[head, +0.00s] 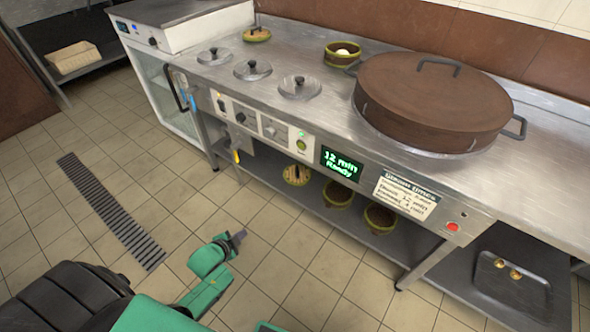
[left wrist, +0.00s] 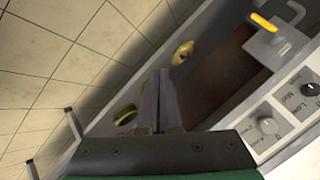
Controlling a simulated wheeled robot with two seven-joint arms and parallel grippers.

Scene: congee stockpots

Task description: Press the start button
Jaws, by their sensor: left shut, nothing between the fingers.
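The steel counter's front panel carries a green button (head: 301,146) with a lit green lamp just above it. A red button (head: 453,227) sits at the panel's right end. Which one is labelled start is too small to read. Between them a display (head: 341,163) reads "12 min Ready". My left gripper (head: 238,236) is low over the floor in front of the counter, shut and empty, clear of the panel. In the left wrist view its closed fingers (left wrist: 162,85) point toward the lower shelf. The buttons do not show there. My right gripper is not in view.
A large brown lidded pot (head: 432,100) stands on the counter, with small steel lids (head: 299,87) to its left. Panel knobs (left wrist: 267,126) show at right in the left wrist view. Bamboo steamers (head: 338,194) sit on the lower shelf. The tiled floor in front is clear.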

